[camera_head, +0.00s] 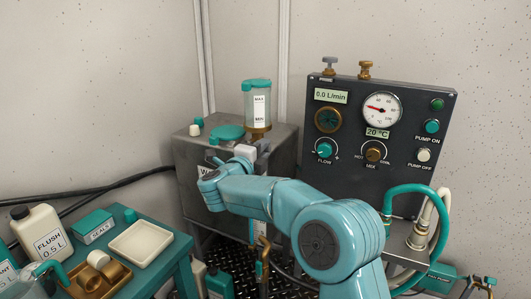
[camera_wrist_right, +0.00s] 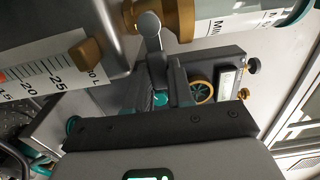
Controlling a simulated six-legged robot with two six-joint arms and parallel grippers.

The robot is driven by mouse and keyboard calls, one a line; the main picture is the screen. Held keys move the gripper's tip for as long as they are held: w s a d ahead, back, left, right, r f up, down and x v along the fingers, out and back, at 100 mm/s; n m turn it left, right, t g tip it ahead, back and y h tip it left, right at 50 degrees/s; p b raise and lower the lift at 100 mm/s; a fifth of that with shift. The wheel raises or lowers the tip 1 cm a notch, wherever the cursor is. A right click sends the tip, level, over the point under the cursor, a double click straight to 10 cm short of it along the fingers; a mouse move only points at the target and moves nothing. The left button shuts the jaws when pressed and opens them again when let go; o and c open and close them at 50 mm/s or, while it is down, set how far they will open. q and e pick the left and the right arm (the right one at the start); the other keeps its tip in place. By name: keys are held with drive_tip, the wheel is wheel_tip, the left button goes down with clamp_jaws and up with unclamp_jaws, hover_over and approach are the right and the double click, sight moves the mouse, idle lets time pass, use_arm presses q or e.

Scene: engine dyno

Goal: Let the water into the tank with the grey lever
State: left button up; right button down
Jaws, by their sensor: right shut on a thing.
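The tank (camera_head: 188,150) is a grey metal box against the back wall, its label partly hidden by my right arm. My right gripper (camera_head: 258,150) is at the tank's upper front right, just below the clear MAX/MIN bottle (camera_head: 258,104). In the wrist view the grey lever (camera_wrist_right: 150,28) has a rounded end and stands beside a brass fitting (camera_wrist_right: 168,18). My right gripper (camera_wrist_right: 162,82) is shut on the lever, its fingers seen edge-on. A white litre scale (camera_wrist_right: 42,82) is on the tank's front, with a brass pointer-like piece (camera_wrist_right: 87,53) near 30 L. My left gripper is out of view.
A dark control panel (camera_head: 430,105) with a 0.0 L/min display, dial and knobs stands at right. A teal bench (camera_head: 172,262) at left holds a flush bottle (camera_head: 42,232), a white tray (camera_head: 140,240) and a brown tray. Hoses hang at far right.

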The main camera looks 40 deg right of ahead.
drive_tip(key=shift+f, duration=0.15)
drive_tip(key=c, duration=1)
unclamp_jaws()
drive_tip(key=shift+a, duration=0.1)
